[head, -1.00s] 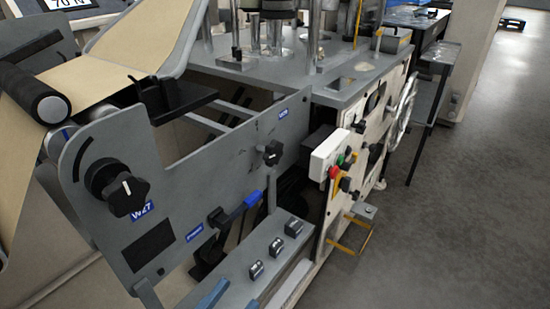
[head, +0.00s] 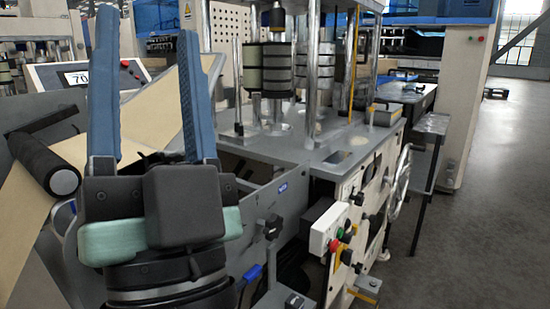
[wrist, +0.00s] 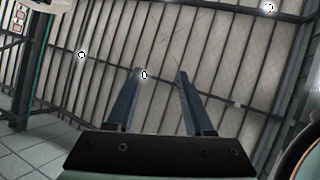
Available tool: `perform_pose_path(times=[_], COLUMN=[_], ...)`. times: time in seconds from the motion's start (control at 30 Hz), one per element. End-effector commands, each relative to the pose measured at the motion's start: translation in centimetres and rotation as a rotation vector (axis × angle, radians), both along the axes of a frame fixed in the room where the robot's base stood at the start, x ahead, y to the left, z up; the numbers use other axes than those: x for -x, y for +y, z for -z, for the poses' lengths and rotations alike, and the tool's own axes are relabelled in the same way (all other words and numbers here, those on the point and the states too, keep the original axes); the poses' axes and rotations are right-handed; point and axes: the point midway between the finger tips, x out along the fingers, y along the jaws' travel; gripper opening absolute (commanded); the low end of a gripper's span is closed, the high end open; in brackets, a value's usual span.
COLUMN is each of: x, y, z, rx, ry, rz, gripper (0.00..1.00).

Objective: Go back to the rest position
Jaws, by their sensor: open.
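My gripper (head: 148,75) stands upright at the left of the head view, its two blue fingers pointing up and spread apart. Nothing is between them. In the wrist view the gripper (wrist: 160,75) is also open and empty, with the ceiling beams and lamps behind it. In the head view it stands in front of the machine and hides part of the grey side plate and of the kraft paper web (head: 150,110).
The machine's grey deck (head: 330,150) with upright posts is right of my gripper. A white control box (head: 328,227) with coloured buttons and a handwheel (head: 400,180) are on its side. A black roller (head: 45,165) is at the left. The floor (head: 490,200) at the right is clear.

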Motion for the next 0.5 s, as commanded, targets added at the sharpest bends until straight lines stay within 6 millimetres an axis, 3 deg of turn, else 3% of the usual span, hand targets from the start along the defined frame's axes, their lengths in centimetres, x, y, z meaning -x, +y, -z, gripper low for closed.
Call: perform_pose_path(times=[0.03, 0.23, 0.3, 0.5], x=[0.2, 0.8, 0.5, 0.4], y=[-1.5, -8.3, -8.2, -8.1], z=[-1.2, -3.4, -6.2, -11.7], rx=[0.078, 0.313, 0.325, 0.324], ry=[0.000, 0.098, 0.110, 0.111], rz=[0.145, 0.679, 0.688, 0.680], gripper=[0.53, 0.53, 0.53, 0.53])
